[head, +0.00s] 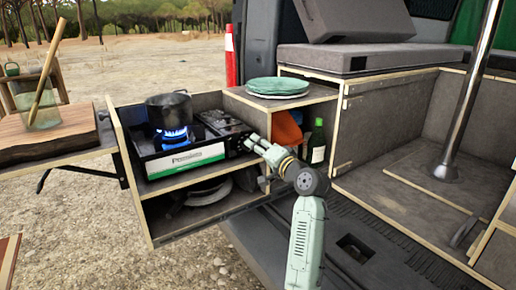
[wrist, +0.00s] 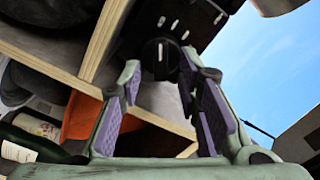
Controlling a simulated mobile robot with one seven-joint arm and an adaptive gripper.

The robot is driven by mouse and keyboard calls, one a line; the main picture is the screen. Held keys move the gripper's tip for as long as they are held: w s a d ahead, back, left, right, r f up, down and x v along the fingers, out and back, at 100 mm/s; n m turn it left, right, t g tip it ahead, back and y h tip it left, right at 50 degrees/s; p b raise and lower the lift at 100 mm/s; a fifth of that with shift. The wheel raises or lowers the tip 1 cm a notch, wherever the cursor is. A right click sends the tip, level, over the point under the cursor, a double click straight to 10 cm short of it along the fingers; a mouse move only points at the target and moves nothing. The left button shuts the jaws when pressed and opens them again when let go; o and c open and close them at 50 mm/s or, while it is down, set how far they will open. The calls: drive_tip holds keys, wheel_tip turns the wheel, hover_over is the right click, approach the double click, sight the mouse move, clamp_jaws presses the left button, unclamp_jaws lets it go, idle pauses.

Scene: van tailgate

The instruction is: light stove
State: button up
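The camping stove (head: 187,160), black with a green and white label, sits in the pull-out drawer. A blue flame (head: 174,136) burns under the dark pot (head: 168,110) on its burner. My gripper (head: 252,143) is at the stove's right front end. In the wrist view, the round black knob (wrist: 160,58) with a pale mark lies just beyond and between my fingertips (wrist: 160,78). The fingers are apart with nothing held between them. Whether a fingertip touches the knob's side is hard to tell. In the head view my gripper hides the knob.
Plates (head: 278,87) lie on the shelf top right of the stove. An orange item (head: 288,132) and a green bottle (head: 316,148) stand in the compartment below. A wooden side board (head: 40,138) with a glass jar (head: 42,112) is at left. A metal post (head: 468,100) rises at right.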

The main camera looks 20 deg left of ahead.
drive_tip(key=v, duration=1.2)
drive_tip(key=shift+o, duration=0.4)
idle(2.1)
